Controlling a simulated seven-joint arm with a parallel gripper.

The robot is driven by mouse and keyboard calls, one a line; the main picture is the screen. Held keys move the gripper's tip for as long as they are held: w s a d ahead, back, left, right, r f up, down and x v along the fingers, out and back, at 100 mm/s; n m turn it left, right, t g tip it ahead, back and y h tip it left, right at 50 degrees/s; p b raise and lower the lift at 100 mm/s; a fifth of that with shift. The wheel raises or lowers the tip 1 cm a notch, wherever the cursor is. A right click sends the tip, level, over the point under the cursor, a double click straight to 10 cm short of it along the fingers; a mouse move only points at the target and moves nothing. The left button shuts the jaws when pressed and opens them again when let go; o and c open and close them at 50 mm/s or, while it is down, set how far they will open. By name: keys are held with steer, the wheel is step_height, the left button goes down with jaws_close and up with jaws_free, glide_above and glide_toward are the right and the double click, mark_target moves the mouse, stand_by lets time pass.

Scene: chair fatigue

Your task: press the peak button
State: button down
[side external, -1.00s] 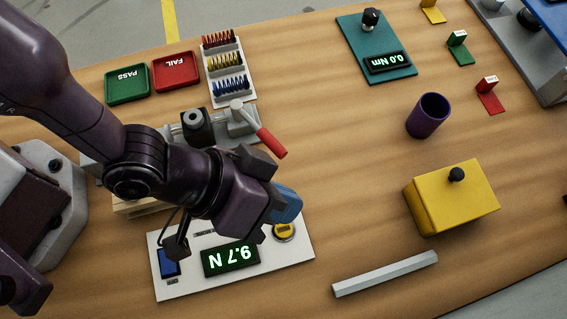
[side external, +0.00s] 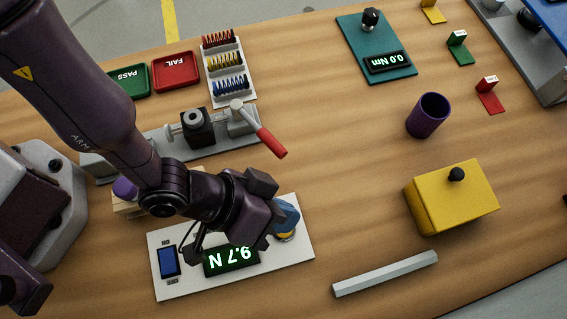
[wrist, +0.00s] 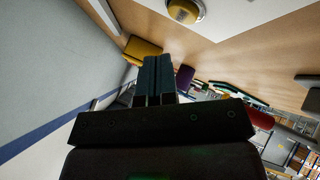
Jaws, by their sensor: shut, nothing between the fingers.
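The white panel (side external: 172,291) lies on the table with a green-lit display (side external: 231,258) reading 9.7 N, upside down in the side view. A round yellow button (side external: 285,238) sits at the panel's right end, mostly hidden behind my fingers. The yellow button (wrist: 183,10) also shows at the top of the wrist view, cut by the edge. My gripper (side external: 287,217) is shut and empty, with its blue fingers over the button area. Its fingers also show in the wrist view (wrist: 158,64). I cannot tell whether they touch the button. The small labels are unreadable.
A blue switch or screen (side external: 167,261) is at the panel's left end. A clamp fixture with a red handle (side external: 271,142) stands behind my gripper. A yellow box (side external: 440,205), purple cup (side external: 428,116) and pale bar (side external: 385,273) lie to the right, with clear table between.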

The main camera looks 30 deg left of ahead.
steer(key=shift+f, duration=0.9)
steer(key=shift+f, duration=0.1)
stand_by(1.3)
steer(key=shift+f, duration=0.3)
steer(key=shift+f, duration=0.35)
stand_by(0.8)
steer(key=shift+r, duration=0.75)
steer(key=shift+r, duration=2.55)
